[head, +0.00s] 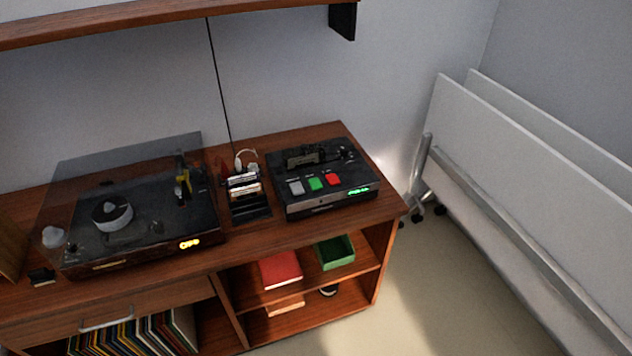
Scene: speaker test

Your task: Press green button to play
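The green button (316,184) is on the front top of a black tape player (353,171). It sits between a grey-white button (297,188) on its left and a red button (333,180) on its right. The player stands at the right end of a wooden cabinet top, and a small green display (359,190) glows at its front right. I cannot tell whether any button is pressed down. Neither of my grippers shows in the head view.
A turntable (140,228) with a raised clear lid stands on the cabinet (262,234) at left. A cassette rack (249,208) stands between it and the player. A wooden shelf (160,15) hangs above. White folded tables (530,175) stand at right. Floor (430,290) before them is clear.

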